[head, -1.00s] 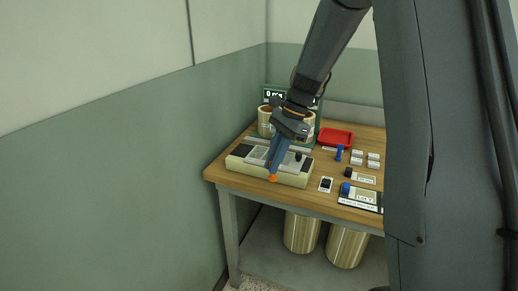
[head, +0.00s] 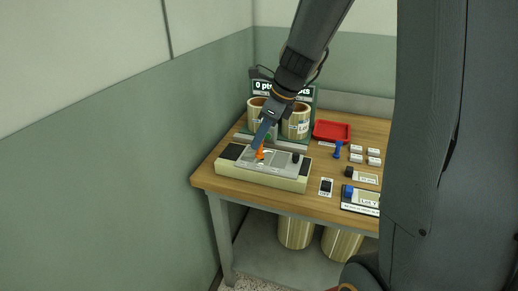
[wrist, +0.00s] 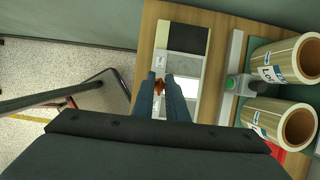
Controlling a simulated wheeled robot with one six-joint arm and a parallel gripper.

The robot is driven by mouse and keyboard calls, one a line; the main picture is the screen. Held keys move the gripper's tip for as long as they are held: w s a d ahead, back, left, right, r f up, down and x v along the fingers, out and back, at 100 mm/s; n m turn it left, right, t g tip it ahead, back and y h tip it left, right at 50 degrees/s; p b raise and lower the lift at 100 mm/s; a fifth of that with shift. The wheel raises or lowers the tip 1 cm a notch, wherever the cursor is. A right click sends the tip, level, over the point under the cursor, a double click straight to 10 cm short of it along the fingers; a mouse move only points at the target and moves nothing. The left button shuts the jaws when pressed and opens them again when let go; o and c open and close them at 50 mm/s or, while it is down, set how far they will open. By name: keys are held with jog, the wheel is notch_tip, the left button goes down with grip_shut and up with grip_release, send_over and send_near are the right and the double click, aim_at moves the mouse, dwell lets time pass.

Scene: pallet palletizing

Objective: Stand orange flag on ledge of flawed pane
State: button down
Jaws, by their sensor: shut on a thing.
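My gripper (head: 261,146) has blue fingers shut on the small orange flag (head: 260,154). In the wrist view the flag (wrist: 158,87) shows between the fingertips, partly hidden by them. In the head view the flag is over the grey top plate of a long cream device (head: 262,177) on the table; I cannot tell whether it touches. Any flaw in a pane and the ledge are too small to make out.
Two film rolls (head: 296,122) stand behind the device before a display. A red tray (head: 332,131), a blue stamp-like piece (head: 338,149), several white blocks (head: 373,157) and a small switch (head: 326,187) are to the right. A wall stands close on the left.

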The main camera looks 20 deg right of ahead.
aim_at(260, 154)
jog(key=shift+f, duration=1.85)
jog(key=shift+f, duration=0.15)
jog(key=c, duration=1.8)
grip_release()
jog(key=shift+o, duration=0.2)
jog(key=b+v, duration=0.1)
jog(key=v, duration=1)
jog(key=s+a+f+n+h, duration=0.1)
jog(key=s+f+n, duration=0.5)
jog(key=n, duration=0.6)
jog(key=s+a+f+n+g+h, duration=0.1)
jog(key=s+a+f+n+h, duration=0.1)
jog(key=s+f+n, duration=0.4)
jog(key=shift+s+a+f+n+h, duration=0.3)
jog(key=shift+s+n, duration=1.15)
jog(key=shift+n, duration=2.15)
